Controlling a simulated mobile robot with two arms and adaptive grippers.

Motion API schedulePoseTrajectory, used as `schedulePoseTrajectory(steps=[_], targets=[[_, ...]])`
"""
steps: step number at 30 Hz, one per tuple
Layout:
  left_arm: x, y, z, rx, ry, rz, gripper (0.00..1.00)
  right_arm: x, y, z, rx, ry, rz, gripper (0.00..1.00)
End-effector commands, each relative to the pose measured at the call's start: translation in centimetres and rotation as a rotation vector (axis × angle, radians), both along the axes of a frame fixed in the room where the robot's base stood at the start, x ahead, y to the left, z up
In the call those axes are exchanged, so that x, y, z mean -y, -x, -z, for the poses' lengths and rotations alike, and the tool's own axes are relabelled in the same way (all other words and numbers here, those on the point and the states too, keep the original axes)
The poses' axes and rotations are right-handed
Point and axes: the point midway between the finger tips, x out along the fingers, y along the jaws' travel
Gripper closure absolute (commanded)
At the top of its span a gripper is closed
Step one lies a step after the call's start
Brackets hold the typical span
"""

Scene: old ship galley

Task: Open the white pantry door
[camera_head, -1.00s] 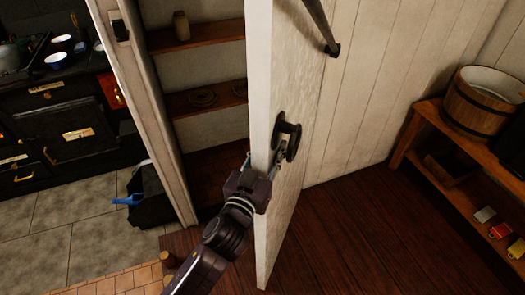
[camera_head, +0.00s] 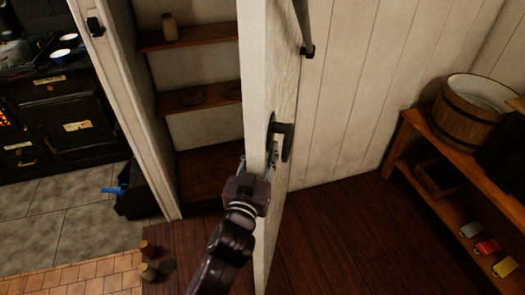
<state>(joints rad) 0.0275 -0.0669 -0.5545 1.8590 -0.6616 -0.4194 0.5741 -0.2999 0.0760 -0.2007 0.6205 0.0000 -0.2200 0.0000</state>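The white pantry door (camera_head: 255,75) stands open, swung out and seen nearly edge-on, with its face turned to the right. Its dark handle (camera_head: 284,138) is on that face near the free edge. My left gripper (camera_head: 259,168) is at this edge just below the handle. One finger shows on each side of the edge, but the tips are partly hidden, so I cannot tell whether they clamp the door. The pantry's wooden shelves (camera_head: 195,37) show in the opening to the left of the door. My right gripper is not in view.
A black stove (camera_head: 70,128) stands at the left. A dark bin with a blue item (camera_head: 113,190) sits by the doorway post. Small brown objects (camera_head: 148,271) lie on the floor. A shelf with a wooden bucket (camera_head: 468,112) is at the right. Floor right of the door is clear.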

Motion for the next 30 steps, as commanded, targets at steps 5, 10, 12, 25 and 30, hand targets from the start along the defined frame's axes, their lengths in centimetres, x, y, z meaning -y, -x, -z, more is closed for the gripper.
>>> schedulePoseTrajectory(steps=[5,10,12,25,30], targets=[[-0.1,-0.1,-0.5,0.009,0.003,-0.002,1.0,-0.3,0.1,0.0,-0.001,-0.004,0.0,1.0],[-0.1,-0.1,-0.5,0.008,0.004,-0.002,0.62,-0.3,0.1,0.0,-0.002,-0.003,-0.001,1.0],[-0.1,-0.1,-0.4,0.007,0.003,-0.001,0.55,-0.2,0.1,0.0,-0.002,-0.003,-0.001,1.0],[-0.3,0.8,-0.1,0.003,0.002,0.0,0.52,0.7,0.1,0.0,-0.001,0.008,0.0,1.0],[-1.1,3.4,0.0,0.0,0.003,-0.001,0.52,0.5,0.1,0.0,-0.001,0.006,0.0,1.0]])
